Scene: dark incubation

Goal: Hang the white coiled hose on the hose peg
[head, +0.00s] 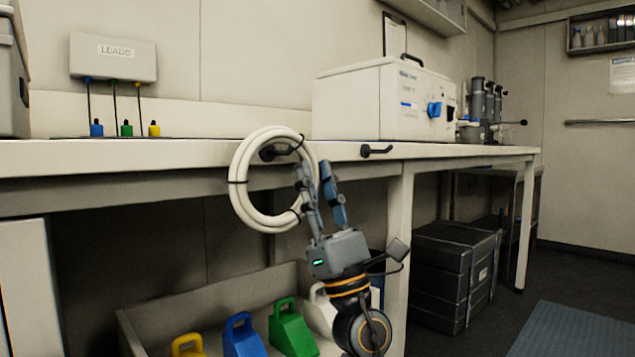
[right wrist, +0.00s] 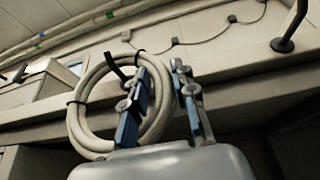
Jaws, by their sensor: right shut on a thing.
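The white coiled hose (head: 239,195) hangs upright at the table's front edge, bound by black ties; it also shows in the right wrist view (right wrist: 78,125). My right gripper (head: 313,170) is shut on the right side of the coil, with the hose between its fingers (right wrist: 164,75). A black peg (head: 268,153) on the table edge shows inside the ring's upper part. I cannot tell whether the hose rests on it. A second black peg (head: 376,151) is bare, to the right of the coil. My left gripper is not in view.
A white instrument box (head: 350,100) stands on the table (head: 200,152) above the pegs. A LEADS box (head: 112,58) is at the back left. Below, an open bin (head: 135,335) holds coloured blocks (head: 291,330). Black cases (head: 452,275) stand under the table at right.

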